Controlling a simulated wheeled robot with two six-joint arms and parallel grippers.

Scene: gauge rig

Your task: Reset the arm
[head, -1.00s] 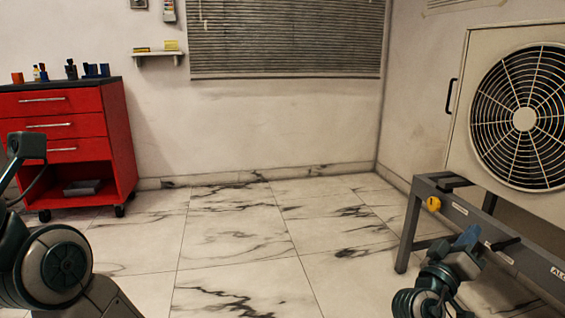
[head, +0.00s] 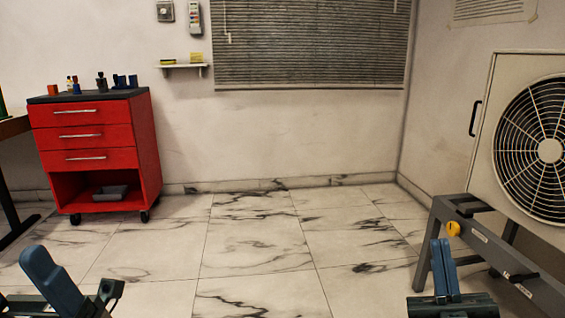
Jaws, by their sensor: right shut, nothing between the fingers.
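My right gripper (head: 441,245) is at the lower right, its two blue fingers pointing up and lying close together, shut with nothing between them. It shows in front of the grey bench frame; I cannot tell the gap between them. My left gripper (head: 45,272) is at the lower left, cut by the bottom edge. One blue finger slants up to the left, and I cannot tell whether the jaws are open. Most of both arms is out of view.
A red tool cabinet (head: 148,150) on wheels stands at the left, beside a dark table edge (head: 12,128). The marble floor (head: 255,245) between is clear.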

